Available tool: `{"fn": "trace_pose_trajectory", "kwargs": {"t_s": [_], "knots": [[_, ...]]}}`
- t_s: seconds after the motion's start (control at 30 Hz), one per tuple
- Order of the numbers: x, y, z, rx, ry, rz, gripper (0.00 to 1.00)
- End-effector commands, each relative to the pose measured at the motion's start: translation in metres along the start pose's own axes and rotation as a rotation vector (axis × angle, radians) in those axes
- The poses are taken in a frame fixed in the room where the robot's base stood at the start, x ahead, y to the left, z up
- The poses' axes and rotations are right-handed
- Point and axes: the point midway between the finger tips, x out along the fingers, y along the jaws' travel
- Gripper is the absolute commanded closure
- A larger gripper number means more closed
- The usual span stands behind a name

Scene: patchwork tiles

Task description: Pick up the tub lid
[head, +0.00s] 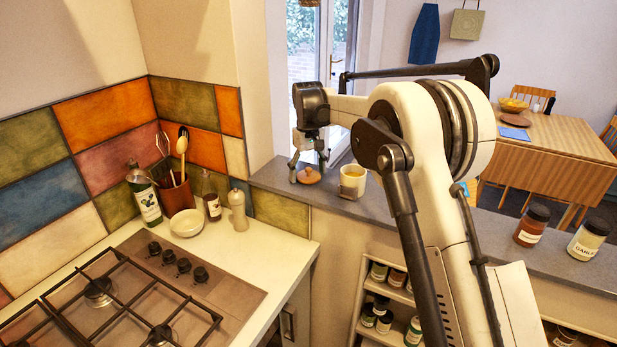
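A round wooden lid with a small knob (309,177), which looks like the tub lid, lies on the grey ledge (270,180). A cream tub (352,177) stands just right of it on the same ledge, with a brownish top or inside. My gripper (308,169) points down over the lid. Its fingers are spread, one towards the lid's left side and one towards its right. I see nothing held between them. Whether the fingertips touch the lid is too small to tell.
A pepper mill (238,210), white bowl (187,223), bottles and a utensil crock (177,196) stand on the lower counter at left, by the hob (140,290). Two jars (531,225) (588,240) stand on the ledge at right. A wall corner rises left of my gripper.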

Motion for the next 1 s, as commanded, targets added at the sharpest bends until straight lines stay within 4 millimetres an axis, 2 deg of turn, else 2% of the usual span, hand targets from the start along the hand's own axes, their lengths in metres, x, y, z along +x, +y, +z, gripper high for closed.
{"fn": "trace_pose_trajectory", "kwargs": {"t_s": [0.03, 0.23, 0.63, 0.77, 0.87, 1.0], "knots": [[0.000, 0.000, 0.000, 0.000, 0.000, 0.000, 0.37], [0.000, 0.000, 0.000, 0.000, 0.000, 0.000, 0.62], [-0.008, 0.000, 0.000, 0.000, 0.000, 0.000, 0.63], [-0.022, 0.000, 0.000, 0.000, 0.000, 0.000, 0.63], [-0.041, 0.000, 0.000, 0.000, 0.000, 0.000, 0.63], [-0.059, -0.030, 0.013, -0.004, 0.000, 0.000, 0.63]]}}
